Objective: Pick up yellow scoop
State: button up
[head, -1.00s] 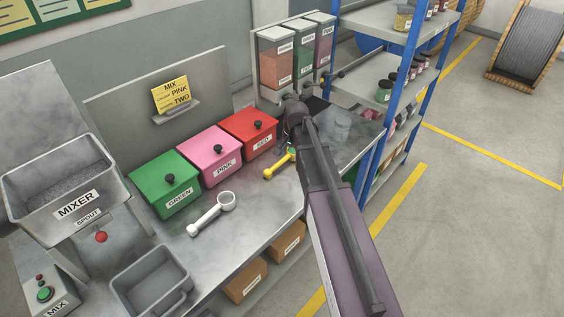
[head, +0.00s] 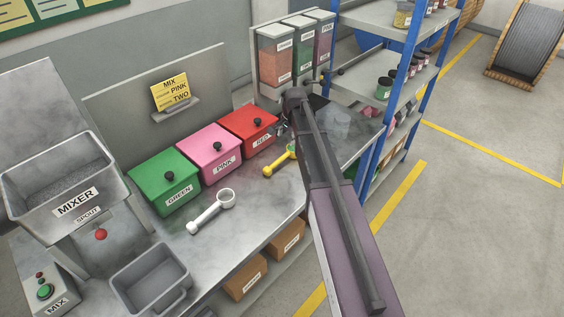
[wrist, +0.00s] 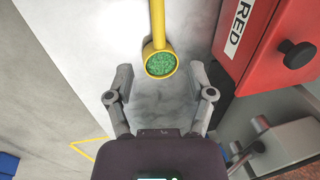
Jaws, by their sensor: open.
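The yellow scoop (head: 278,165) lies on the metal bench in front of the red bin, its bowl end partly hidden by my arm in the head view. In the wrist view the yellow scoop (wrist: 157,38) has its handle running up out of the picture. Its round bowl holds green granules (wrist: 160,64). My gripper (wrist: 161,78) is open and empty, its two fingers spread to either side just below the bowl. In the head view my arm hides the gripper.
The red bin (head: 250,130) stands close beside the scoop, with the pink bin (head: 209,155) and green bin (head: 166,182) further left. A white scoop (head: 211,211) lies on the bench. A blue-posted shelf (head: 398,110) stands to the right of my arm.

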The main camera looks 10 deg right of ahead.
aim_at(282, 157)
jog(key=shift+w+a+f+b, duration=0.15)
jog(key=shift+w+f+b, duration=0.05)
jog(key=shift+f+b, duration=1.05)
jog(key=shift+w+a+f+b, duration=0.15)
jog(key=shift+w+f+b, duration=0.05)
jog(key=shift+f+b, duration=1.05)
jog(key=shift+w+a+f+b, duration=0.15)
jog(key=shift+w+f+b, duration=0.05)
jog(key=shift+f+b, duration=1.05)
jog(key=shift+f, duration=0.15)
jog(key=shift+w+a+f+b, duration=0.15)
jog(key=shift+w+f+b, duration=0.05)
jog(key=shift+f+b, duration=1.1)
jog(key=shift+w+a+f+b, duration=0.15)
jog(key=shift+f+b, duration=1)
jog(key=shift+f, duration=0.1)
grip_shut()
